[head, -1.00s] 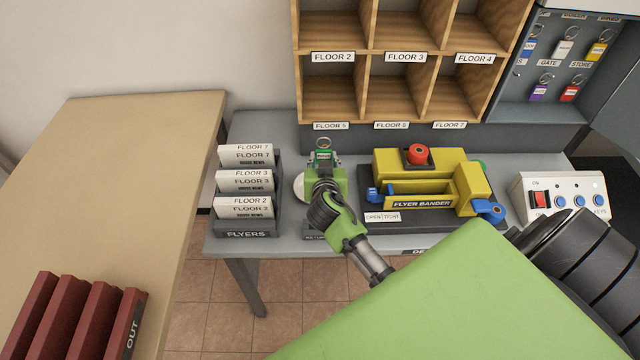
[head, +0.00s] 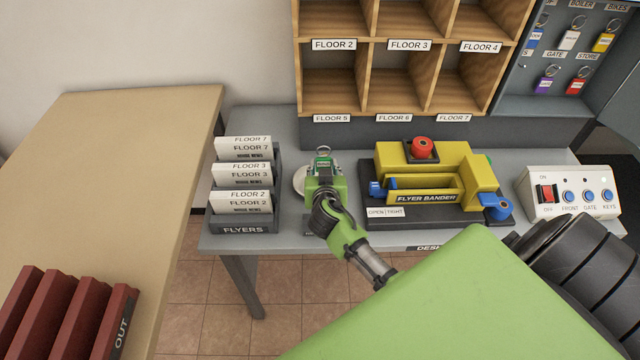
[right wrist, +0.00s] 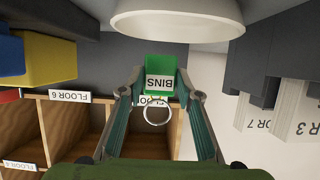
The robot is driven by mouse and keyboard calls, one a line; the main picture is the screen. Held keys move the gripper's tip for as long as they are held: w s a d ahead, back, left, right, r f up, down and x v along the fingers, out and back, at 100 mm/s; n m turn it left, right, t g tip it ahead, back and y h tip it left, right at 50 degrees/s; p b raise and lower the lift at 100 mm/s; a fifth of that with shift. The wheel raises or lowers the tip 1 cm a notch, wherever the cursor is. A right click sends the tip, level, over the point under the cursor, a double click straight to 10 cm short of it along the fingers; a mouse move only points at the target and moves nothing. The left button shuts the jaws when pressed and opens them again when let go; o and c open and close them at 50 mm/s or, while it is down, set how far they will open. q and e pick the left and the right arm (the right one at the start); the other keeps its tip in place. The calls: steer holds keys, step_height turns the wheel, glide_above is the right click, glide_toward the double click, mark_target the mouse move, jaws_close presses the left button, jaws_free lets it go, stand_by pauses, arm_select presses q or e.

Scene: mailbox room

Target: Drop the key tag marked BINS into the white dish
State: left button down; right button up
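My right gripper (head: 323,170) is shut on the green key tag (head: 323,163), holding it by its sides between the fingertips. In the right wrist view the tag (right wrist: 160,82) reads BINS, and its metal ring hangs from it on the palm side. The white dish (head: 300,180) is on the grey desk, mostly hidden behind my right gripper in the head view. In the right wrist view the dish (right wrist: 180,22) shows at the top edge, just beyond the tag and apart from it. My left gripper is not in view.
A flyer rack (head: 243,228) stands left of the dish, and a yellow flyer bander (head: 425,172) stands to its right. Wooden pigeonholes (head: 395,85) rise behind. A switch box (head: 570,192) and an open key cabinet (head: 550,105) with several tags are at the right.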

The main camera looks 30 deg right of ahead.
steer(key=shift+o, duration=1.3)
steer(key=shift+s+a, duration=0.25)
steer(key=shift+s, duration=0.05)
steer(key=v, duration=1.1)
steer(key=shift+s+r, duration=0.15)
